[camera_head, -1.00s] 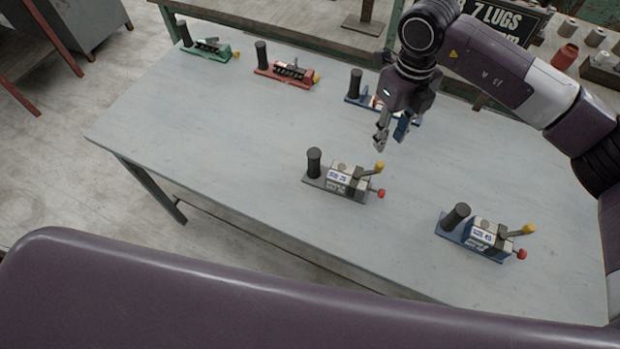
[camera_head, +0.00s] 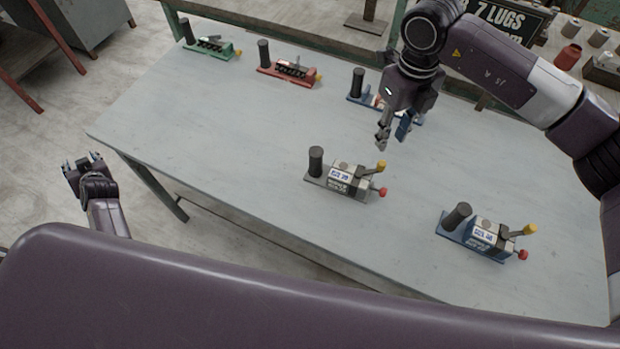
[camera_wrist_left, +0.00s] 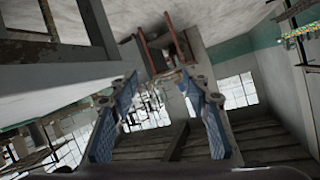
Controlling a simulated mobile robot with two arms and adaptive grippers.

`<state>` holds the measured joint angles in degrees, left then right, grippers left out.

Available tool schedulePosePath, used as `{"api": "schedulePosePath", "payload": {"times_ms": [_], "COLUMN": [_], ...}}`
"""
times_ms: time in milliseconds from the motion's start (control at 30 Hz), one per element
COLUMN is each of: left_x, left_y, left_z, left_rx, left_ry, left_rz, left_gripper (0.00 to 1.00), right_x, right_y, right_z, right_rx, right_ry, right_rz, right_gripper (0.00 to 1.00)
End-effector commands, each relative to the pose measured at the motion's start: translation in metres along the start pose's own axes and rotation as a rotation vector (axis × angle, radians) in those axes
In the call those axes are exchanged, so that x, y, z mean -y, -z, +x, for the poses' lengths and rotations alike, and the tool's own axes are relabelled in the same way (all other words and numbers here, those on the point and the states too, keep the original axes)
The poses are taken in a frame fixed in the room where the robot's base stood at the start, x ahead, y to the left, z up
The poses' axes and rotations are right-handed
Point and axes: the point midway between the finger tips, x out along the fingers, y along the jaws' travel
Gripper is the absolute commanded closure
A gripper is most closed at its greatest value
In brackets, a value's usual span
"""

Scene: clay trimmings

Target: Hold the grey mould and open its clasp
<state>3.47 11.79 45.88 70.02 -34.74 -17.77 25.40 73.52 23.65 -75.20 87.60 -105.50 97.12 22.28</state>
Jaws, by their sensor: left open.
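The grey mould (camera_head: 347,183) stands near the middle of the table. It has a black upright handle (camera_head: 316,161), a yellow-tipped lever (camera_head: 376,167) and a red knob (camera_head: 379,192) at its right end. My right gripper (camera_head: 392,139) hangs above the table behind the mould, apart from it; its fingers look parted and nothing shows between them. My left gripper (camera_head: 82,162) is off the table's left edge, far from the mould. It is open and empty; its blue-padded fingers (camera_wrist_left: 160,112) stand wide apart in the left wrist view.
A blue mould (camera_head: 484,236) stands front right. Green (camera_head: 209,46), red (camera_head: 288,72) and another blue mould (camera_head: 357,87), partly behind my right gripper, line the table's back. The table's (camera_head: 230,150) left middle is clear. A sign (camera_head: 500,18) stands behind.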

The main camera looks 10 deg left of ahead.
Motion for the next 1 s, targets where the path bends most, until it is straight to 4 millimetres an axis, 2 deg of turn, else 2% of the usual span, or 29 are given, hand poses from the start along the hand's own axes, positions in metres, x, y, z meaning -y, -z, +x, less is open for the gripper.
{"api": "schedulePosePath", "payload": {"times_ms": [33,100,167,200,367,567,700,767,900,1000], "left_x": [0.017,0.038,0.057,0.058,-0.009,-0.100,-0.171,-0.200,-0.263,-0.301], "left_y": [0.015,0.032,0.045,0.051,0.069,0.089,0.099,0.102,0.103,0.100], "left_z": [0.002,0.003,0.003,0.002,-0.009,-0.041,-0.081,-0.102,-0.160,-0.206], "left_rx": [-0.021,-0.045,-0.064,-0.077,-0.150,-0.266,-0.365,-0.410,-0.509,-0.575], "left_ry": [0.032,0.072,0.107,0.108,-0.041,-0.233,-0.385,-0.448,-0.587,-0.677], "left_rz": [-0.024,-0.051,-0.074,-0.078,-0.002,0.080,0.130,0.144,0.159,0.153], "left_gripper": [0.56,0.56,0.56,0.56,0.56,0.56,0.56,0.56,0.56,0.56], "right_x": [0.000,0.000,0.000,0.000,0.000,0.000,0.000,0.000,0.000,0.000], "right_y": [0.000,0.000,0.000,0.000,0.000,0.000,0.000,0.000,0.000,0.000], "right_z": [0.000,0.000,0.000,0.000,0.000,0.000,0.000,0.000,0.000,0.000], "right_rx": [0.000,0.000,0.000,0.000,0.000,0.000,0.000,0.000,0.000,0.000], "right_ry": [0.000,0.000,0.000,0.000,0.000,0.000,0.000,0.000,0.000,0.000], "right_rz": [0.000,0.000,0.000,0.000,0.000,0.000,0.000,0.000,0.000,0.000], "right_gripper": [0.71,0.71,0.71,0.71,0.71,0.71,0.71,0.71,0.71,0.71]}}
